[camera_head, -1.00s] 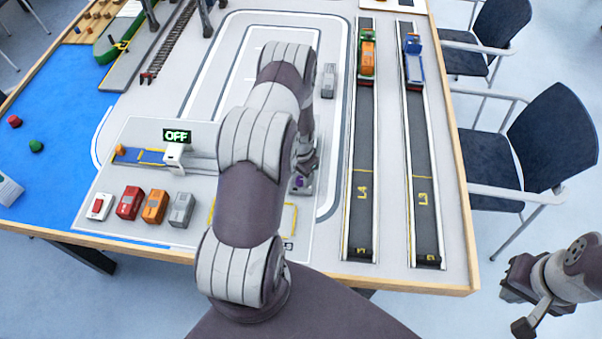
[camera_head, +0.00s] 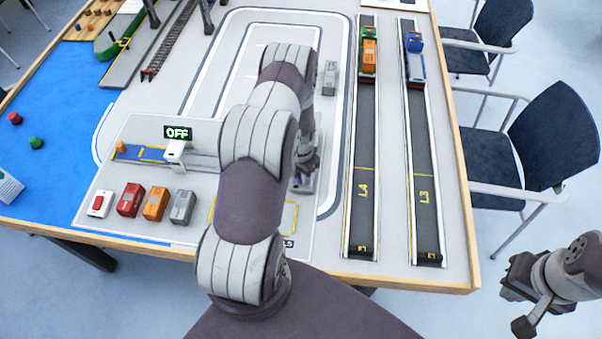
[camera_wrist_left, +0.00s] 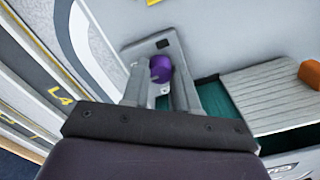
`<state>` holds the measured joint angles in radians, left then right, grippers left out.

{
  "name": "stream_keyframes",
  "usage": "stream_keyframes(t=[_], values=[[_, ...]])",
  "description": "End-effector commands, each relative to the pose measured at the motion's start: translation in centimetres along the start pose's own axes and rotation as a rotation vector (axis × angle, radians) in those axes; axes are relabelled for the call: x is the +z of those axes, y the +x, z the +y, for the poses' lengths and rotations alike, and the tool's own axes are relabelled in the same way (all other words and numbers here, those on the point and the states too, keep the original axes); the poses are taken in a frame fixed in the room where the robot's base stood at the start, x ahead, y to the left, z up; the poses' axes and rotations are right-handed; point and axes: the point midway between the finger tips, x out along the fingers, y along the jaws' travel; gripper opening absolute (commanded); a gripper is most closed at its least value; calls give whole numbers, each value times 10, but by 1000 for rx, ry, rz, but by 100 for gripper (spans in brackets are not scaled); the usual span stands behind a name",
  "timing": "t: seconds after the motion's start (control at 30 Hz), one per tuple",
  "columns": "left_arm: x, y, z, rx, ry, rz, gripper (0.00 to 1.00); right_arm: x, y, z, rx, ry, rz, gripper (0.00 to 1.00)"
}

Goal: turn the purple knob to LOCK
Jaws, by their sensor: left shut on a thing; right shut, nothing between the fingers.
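The purple knob (camera_wrist_left: 160,68) sits on a small grey plate (camera_wrist_left: 140,50) in the left wrist view. The fingers of my left gripper (camera_wrist_left: 160,88) stand on either side of the knob and are shut on it. In the head view my left gripper (camera_head: 304,165) is down at the plate, partly behind my own arm, and the knob is mostly hidden. I cannot read the LOCK mark or the knob's pointer. My right gripper (camera_head: 522,296) is shut and empty, off the table's right edge.
Two dark lanes, L4 (camera_head: 361,200) and L3 (camera_head: 423,200), run right of the knob with toy trucks at their far ends. A grey block (camera_head: 329,78) stands beyond the gripper.

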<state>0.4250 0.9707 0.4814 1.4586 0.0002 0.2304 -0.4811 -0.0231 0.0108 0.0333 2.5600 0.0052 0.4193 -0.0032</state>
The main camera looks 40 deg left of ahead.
Motion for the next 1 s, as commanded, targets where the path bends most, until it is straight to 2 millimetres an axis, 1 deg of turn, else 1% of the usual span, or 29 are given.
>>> stream_keyframes(t=[0.27,1.0], values=[[0,2,0,0,-202,-1,0,2,13,0,0,0,0,0],[0,2,1,0,-907,-3,0,5,39,0,0,0,0,0]])
